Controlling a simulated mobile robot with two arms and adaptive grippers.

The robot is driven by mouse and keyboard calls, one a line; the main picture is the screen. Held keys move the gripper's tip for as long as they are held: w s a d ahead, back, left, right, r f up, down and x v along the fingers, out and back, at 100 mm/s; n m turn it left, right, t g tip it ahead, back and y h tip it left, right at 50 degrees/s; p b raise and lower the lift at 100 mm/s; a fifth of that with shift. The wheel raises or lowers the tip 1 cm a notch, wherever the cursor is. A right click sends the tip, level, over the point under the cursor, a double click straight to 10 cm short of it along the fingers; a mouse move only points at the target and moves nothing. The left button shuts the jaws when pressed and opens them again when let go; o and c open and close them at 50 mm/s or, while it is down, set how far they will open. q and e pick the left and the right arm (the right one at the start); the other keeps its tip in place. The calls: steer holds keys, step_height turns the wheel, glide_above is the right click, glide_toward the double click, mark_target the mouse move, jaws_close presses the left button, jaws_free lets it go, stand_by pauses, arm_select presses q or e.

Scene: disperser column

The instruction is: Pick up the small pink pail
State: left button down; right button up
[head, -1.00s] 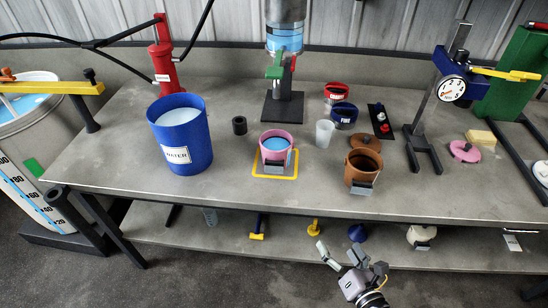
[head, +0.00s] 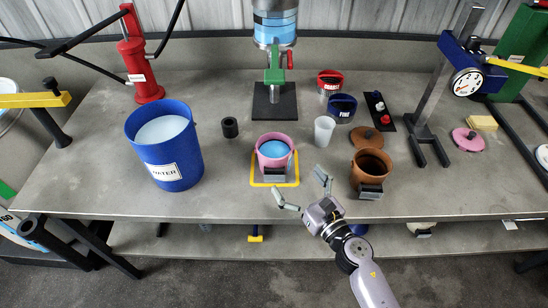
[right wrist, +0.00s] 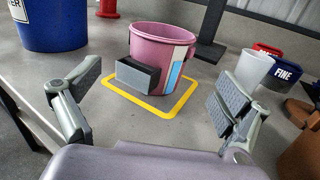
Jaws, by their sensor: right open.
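The small pink pail (head: 274,147) stands upright on the bench inside a yellow square outline, with blue liquid in it and a grey block-like handle on its front. In the right wrist view the pail (right wrist: 160,50) is ahead, between the fingers, with its dark grey handle (right wrist: 138,75) facing me. My right gripper (head: 301,190) is open and empty, in front of the pail and a little to its right, apart from it. It also shows in the right wrist view (right wrist: 150,105). My left gripper is in no view.
A large blue water bucket (head: 168,150) stands left of the pail. A brown pot (head: 370,165) is close on the right, with a white cup (head: 324,131) behind. A dark stand (head: 273,101) is behind the pail. The bench (head: 225,185) is clear just left of the pail.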

mark_target(283, 163)
steer(key=x, duration=0.4)
steer(key=shift+p+x, duration=0.3)
steer(key=shift+x, duration=1.05)
steer(key=x, duration=0.3)
steer(key=shift+w+a+f, duration=0.1)
steer(key=shift+w+f, duration=0.05)
steer(key=shift+w, duration=0.1)
steer(key=shift+w+a, duration=0.2)
steer(key=shift+w, duration=0.05)
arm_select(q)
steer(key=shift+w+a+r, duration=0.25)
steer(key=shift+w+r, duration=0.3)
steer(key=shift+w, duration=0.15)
arm_select(e)
steer(key=c, duration=1.6)
steer(key=shift+c, duration=0.4)
